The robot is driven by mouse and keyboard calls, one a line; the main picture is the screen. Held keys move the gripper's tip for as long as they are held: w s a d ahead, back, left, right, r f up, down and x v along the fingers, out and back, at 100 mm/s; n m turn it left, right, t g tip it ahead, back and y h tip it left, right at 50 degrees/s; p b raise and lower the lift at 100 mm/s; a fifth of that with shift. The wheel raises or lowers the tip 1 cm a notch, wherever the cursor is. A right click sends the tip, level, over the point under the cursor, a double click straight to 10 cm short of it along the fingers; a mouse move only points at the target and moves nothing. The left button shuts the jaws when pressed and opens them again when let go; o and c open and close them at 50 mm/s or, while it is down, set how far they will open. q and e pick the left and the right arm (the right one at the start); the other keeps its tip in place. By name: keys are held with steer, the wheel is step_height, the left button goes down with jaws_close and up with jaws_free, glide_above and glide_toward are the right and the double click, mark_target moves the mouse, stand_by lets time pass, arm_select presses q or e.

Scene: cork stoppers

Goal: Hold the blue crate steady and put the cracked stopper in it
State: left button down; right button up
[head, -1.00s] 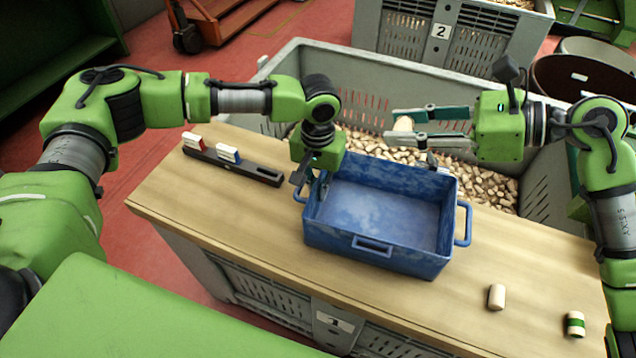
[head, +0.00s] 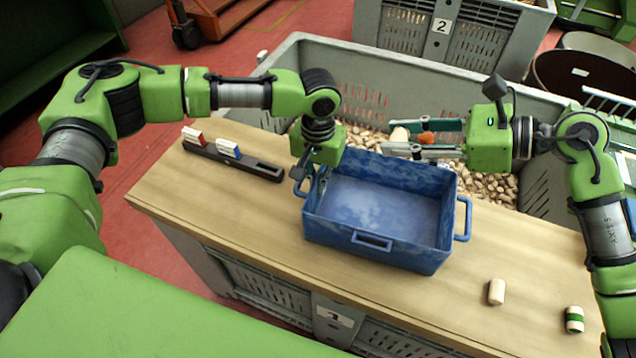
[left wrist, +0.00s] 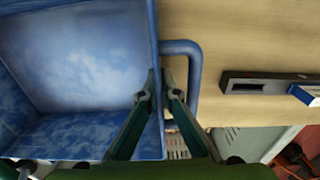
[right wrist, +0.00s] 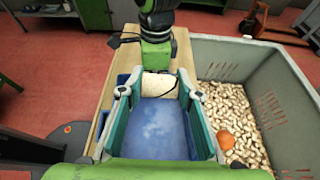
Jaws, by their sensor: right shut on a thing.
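The blue crate (head: 385,205) stands upright and empty on the wooden table. My left gripper (head: 312,182) is at its left end; in the left wrist view its fingers (left wrist: 160,88) straddle the crate's wall, closed on it, inside the looped handle (left wrist: 193,85). My right gripper (head: 400,142) is shut on a pale stopper (head: 399,135), held above the crate's far side in the head view. In the right wrist view this stopper (right wrist: 158,88) sits between the fingertips with the crate's floor beneath.
A plain stopper (head: 496,291) and a green-banded stopper (head: 574,320) stand on the table's right part. A dark rack (head: 262,170) with red and blue pieces lies left.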

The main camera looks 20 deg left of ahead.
step_height(320, 180, down, 9)
steer(key=shift+f, duration=0.15)
stand_by(0.9)
steer(key=o, duration=0.8)
steer(key=shift+c, duration=0.2)
steer(key=shift+d, duration=0.1)
steer(key=v, duration=1.1)
steer(key=shift+d, duration=0.4)
